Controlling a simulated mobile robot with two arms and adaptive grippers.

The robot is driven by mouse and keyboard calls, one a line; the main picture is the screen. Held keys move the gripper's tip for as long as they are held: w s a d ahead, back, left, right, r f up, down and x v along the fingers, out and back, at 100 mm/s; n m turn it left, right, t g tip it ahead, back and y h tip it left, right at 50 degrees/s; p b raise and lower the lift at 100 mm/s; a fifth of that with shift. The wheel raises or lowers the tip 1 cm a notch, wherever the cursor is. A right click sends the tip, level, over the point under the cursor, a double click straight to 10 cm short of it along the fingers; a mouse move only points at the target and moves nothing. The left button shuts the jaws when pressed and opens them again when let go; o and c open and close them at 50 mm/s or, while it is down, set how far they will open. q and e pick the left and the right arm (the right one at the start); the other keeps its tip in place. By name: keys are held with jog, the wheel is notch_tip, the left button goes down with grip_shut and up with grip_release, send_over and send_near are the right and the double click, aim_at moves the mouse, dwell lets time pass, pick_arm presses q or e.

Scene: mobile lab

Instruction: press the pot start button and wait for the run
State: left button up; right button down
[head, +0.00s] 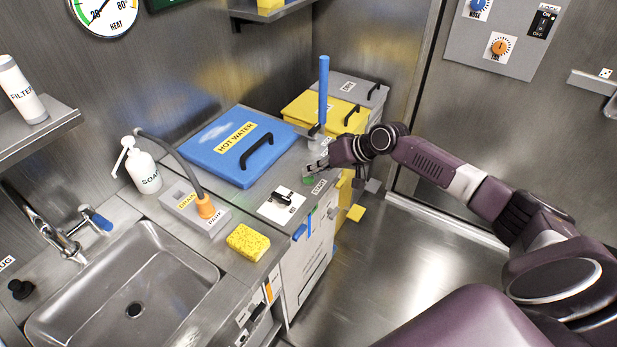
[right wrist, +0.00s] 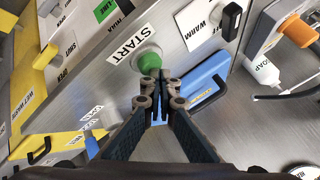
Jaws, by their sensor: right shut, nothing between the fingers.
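The green start button (head: 309,181) is beside a START label (head: 319,187) on the steel counter's front corner. In the right wrist view the round green button (right wrist: 148,56) is just beyond my fingertips, with its START label (right wrist: 132,44) beside it. My right gripper (head: 314,169) is shut and empty, its tips at the button. In the right wrist view the shut fingers (right wrist: 160,84) overlap the button's lower edge. I cannot tell whether they touch or press it. The blue HOT WATER lid (head: 240,146) is closed, left of the gripper. My left gripper is out of view.
A blue upright handle (head: 323,90) stands just behind my right gripper. A switch plate (head: 281,206), a yellow sponge (head: 248,242) and a grey drain box (head: 196,208) lie nearer the sink (head: 122,290). A yellow bin (head: 325,112) is behind. The floor at right is clear.

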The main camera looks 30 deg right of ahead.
aim_at(311, 178)
jog(key=shift+f, duration=0.4)
dwell(0.3)
jog(key=shift+r, duration=0.1)
jog(key=shift+r+p, duration=0.8)
jog(key=shift+r, duration=0.05)
notch_tip(311, 178, up, 5)
jog(key=p, duration=0.5)
jog(key=shift+r, duration=0.1)
dwell(0.5)
